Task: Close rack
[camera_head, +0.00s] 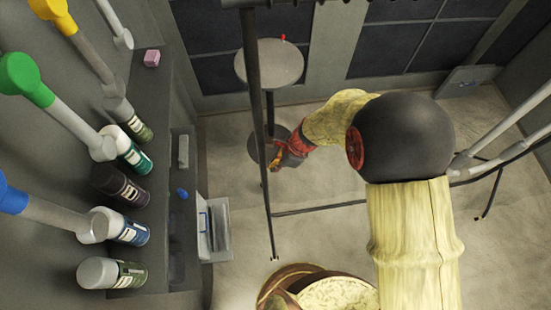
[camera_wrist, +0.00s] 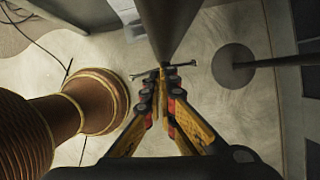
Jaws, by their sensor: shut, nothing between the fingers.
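A light grey open tray-like unit (camera_head: 215,232), which may be the rack, sticks out from the low cabinet at the left in the head view. A pale boxy part (camera_wrist: 126,12) at the top edge may be the same unit, but I cannot tell.
Several bottles (camera_head: 128,228) line the cabinet (camera_head: 158,85) at the left. A dark pole (camera_head: 252,70) hangs close to my gripper. A round table (camera_head: 270,63) stands behind. A brown ribbed object (camera_wrist: 95,100) is left in the wrist view. Floor (camera_head: 320,240) is open.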

